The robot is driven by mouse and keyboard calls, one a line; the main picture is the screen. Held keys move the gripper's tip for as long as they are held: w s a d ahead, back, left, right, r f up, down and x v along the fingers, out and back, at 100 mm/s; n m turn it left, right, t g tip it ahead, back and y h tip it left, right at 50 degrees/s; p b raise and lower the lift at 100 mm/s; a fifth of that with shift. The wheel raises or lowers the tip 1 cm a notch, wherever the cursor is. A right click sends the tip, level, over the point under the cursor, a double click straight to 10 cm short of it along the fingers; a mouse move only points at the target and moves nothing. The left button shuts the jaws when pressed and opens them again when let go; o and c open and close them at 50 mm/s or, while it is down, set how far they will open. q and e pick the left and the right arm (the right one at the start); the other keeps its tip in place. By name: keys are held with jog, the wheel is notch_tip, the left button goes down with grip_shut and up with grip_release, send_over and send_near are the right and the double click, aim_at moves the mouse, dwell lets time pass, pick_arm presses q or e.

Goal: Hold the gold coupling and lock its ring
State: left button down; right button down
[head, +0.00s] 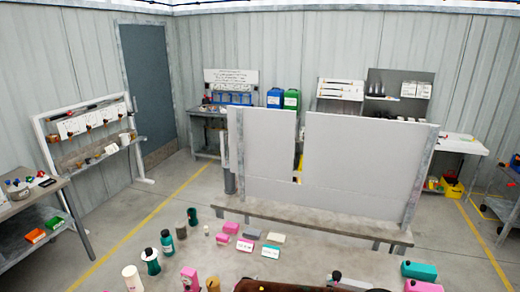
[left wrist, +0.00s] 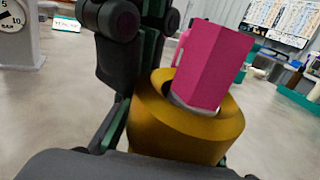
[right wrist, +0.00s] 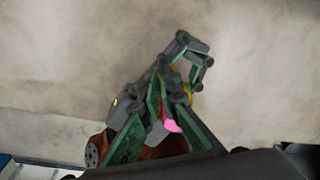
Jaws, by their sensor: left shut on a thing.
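In the left wrist view, the gold coupling (left wrist: 180,128) is a thick gold body with a round top opening. My left gripper (left wrist: 145,90) is shut on it, its dark and green finger links along the coupling's left side. A pink angular piece (left wrist: 212,65) stands at the opening; I cannot tell whether it is attached or behind. In the right wrist view, the dark and green links of my right gripper (right wrist: 178,85) show, with a small pink bit (right wrist: 172,126) and a trace of gold among them. Its fingertip gap is unclear. The coupling's far side is hidden.
A grey upright panel (head: 365,165) with a narrow gap stands behind. A reddish-brown part (right wrist: 98,150) is low in the right wrist view.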

jog(key=shift+s+a, duration=0.1)
jog(key=shift+a, duration=0.05)
notch_tip(320, 180, up, 6)
jog(key=shift+w+a, duration=0.4)
jog(key=shift+a, duration=0.05)
dwell(0.5)
pick_arm(q)
jog(key=c, duration=1.5)
grip_release()
jog(key=shift+o, duration=0.2)
